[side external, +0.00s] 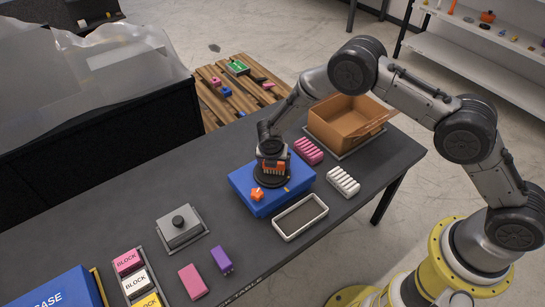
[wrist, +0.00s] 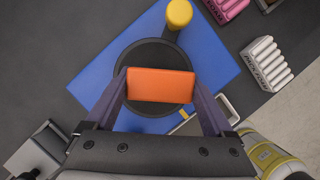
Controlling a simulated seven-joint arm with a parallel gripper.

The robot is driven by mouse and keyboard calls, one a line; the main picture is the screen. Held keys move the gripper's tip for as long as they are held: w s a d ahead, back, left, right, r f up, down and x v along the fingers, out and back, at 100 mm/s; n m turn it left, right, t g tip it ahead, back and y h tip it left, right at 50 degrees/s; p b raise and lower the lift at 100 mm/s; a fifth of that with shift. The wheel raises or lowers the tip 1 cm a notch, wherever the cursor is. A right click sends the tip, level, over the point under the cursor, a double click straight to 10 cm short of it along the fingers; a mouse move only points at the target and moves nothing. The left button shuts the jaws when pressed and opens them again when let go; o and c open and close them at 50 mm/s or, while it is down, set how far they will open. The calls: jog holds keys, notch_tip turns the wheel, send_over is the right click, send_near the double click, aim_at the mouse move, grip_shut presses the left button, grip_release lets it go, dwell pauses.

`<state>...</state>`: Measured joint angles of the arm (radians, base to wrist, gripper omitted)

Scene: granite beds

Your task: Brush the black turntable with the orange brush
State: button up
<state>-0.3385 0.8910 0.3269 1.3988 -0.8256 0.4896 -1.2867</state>
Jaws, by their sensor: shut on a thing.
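The black turntable (wrist: 153,58) is a round dark disc on a blue base (wrist: 216,62). In the side view the blue base (side external: 241,182) stands on the dark table, and the turntable (side external: 265,181) shows partly under my gripper. My gripper (wrist: 160,86) is shut on the orange brush (wrist: 160,84), with a finger at each end of it. In the side view the brush (side external: 273,167) is at or just above the disc; I cannot tell whether its bristles touch. A yellow knob (wrist: 179,14) stands at the disc's edge.
A white-rimmed tray (side external: 300,217), a white ribbed block (side external: 343,181) and a pink ribbed block (side external: 308,151) lie close by on the right. A brown open box (side external: 340,127) stands behind. A grey box with a knob (side external: 181,228) stands left, with bare table between.

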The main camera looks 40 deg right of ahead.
jog(key=s, duration=0.1)
jog(key=s+a, duration=0.1)
jog(key=s, duration=0.1)
jog(key=shift+a, duration=0.25)
jog(key=shift+w+d, duration=0.55)
jog(key=shift+w, duration=0.5)
jog(key=shift+w+d, duration=0.5)
jog(key=shift+w, duration=0.6)
jog(key=shift+w+d, duration=0.55)
jog(key=shift+w, duration=0.5)
jog(key=shift+w+d+r, duration=0.1)
jog(key=shift+w, duration=0.05)
notch_tip(320, 180, up, 8)
